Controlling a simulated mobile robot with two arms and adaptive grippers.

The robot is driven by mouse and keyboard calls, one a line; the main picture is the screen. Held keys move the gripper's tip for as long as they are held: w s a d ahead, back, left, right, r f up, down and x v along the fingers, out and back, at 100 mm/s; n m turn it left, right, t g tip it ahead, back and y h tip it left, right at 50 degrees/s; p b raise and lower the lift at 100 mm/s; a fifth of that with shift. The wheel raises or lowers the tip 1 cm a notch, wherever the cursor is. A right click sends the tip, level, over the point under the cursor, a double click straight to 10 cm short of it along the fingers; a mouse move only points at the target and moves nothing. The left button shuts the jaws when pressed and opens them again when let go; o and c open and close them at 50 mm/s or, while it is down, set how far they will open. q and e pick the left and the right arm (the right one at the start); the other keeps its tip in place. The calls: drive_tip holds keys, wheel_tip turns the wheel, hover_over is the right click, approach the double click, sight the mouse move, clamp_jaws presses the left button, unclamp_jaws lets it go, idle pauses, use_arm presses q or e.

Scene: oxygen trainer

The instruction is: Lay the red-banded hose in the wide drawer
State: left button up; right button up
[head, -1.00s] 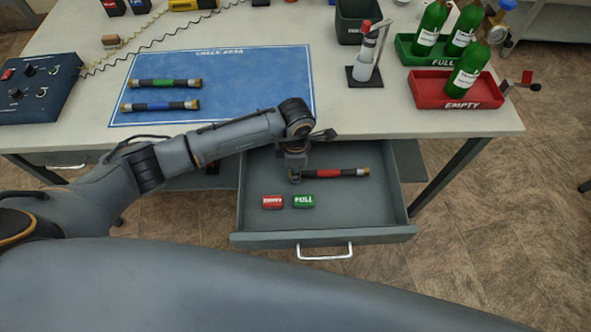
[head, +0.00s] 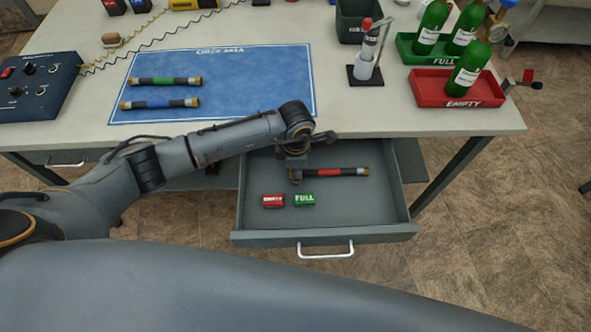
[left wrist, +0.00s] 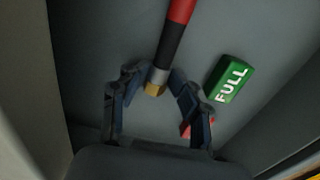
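The red-banded hose (head: 330,172) is black with a red middle band and brass-coloured ends. It lies crosswise inside the wide drawer (head: 323,238), which is pulled out under the table. In the left wrist view, the hose (left wrist: 173,40) runs away from my left gripper (left wrist: 158,76). Its near brass end sits between the spread fingertips. My left gripper (head: 295,177) looks open, low in the drawer at the hose's left end. I cannot tell whether a finger touches the hose. My right gripper is not in view.
A red EMPTY block (head: 272,201) and a green FULL block (head: 304,199) lie in the drawer in front of the hose. Green-banded (head: 165,81) and blue-banded (head: 160,104) hoses lie on the blue mat (head: 235,85). Bottles stand in green and red trays (head: 425,97) at right.

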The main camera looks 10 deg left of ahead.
use_arm(q)
drive_tip(key=shift+s+f, duration=0.15)
drive_tip(key=shift+f, duration=0.35)
drive_tip(key=shift+r, duration=0.1)
drive_tip(key=shift+r+p, duration=0.25)
drive_tip(key=shift+p, duration=0.05)
wheel_tip(320, 180, up, 13)
drive_tip(key=shift+w, duration=0.2)
